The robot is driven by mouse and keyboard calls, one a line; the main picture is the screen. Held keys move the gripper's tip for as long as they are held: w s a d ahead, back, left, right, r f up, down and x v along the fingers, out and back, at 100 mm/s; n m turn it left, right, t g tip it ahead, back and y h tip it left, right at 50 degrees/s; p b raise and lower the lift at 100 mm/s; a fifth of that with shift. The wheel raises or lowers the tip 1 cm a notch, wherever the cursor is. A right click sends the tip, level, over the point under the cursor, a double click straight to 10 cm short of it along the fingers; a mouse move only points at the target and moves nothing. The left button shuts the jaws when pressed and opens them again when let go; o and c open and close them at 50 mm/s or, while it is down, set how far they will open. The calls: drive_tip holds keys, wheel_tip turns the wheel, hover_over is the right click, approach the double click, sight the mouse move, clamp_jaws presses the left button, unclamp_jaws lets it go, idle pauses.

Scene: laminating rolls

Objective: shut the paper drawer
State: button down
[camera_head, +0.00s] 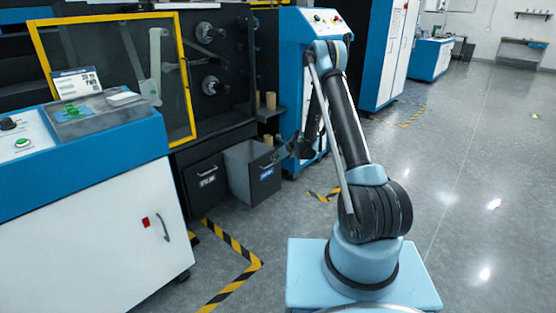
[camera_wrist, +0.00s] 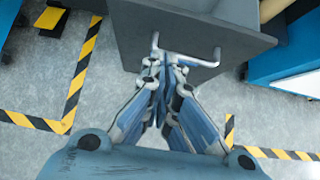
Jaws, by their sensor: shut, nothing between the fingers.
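The paper drawer (camera_head: 240,171) is a grey box that stands pulled out from the dark machine in the head view. A blue label, too small to read, is on its front. In the wrist view its grey front (camera_wrist: 190,25) fills the top middle, with a pale U-shaped handle (camera_wrist: 216,53). My gripper (camera_wrist: 170,58) is shut and empty, with its fingertips at the handle. I cannot tell whether they touch it. In the head view my gripper (camera_head: 284,152) is small and dark, just right of the drawer front.
A shut drawer marked FILM (camera_head: 205,183) is left of the paper drawer. A white and blue cabinet (camera_head: 90,220) stands at the front left, and a blue machine (camera_head: 312,55) stands behind my arm. Yellow-black floor tape (camera_head: 240,265) marks the floor.

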sight(261, 163)
drive_tip(key=w+a+f, duration=0.1)
drive_tip(key=a, duration=0.1)
drive_tip(key=w+a+f, duration=0.1)
drive_tip(key=w+a, duration=0.1)
drive_tip(key=w+a+f, duration=0.1)
drive_tip(key=a, duration=0.1)
drive_tip(key=shift+w+f, duration=0.25)
drive_tip(key=shift+w, duration=0.05)
drive_tip(key=shift+w, duration=0.1)
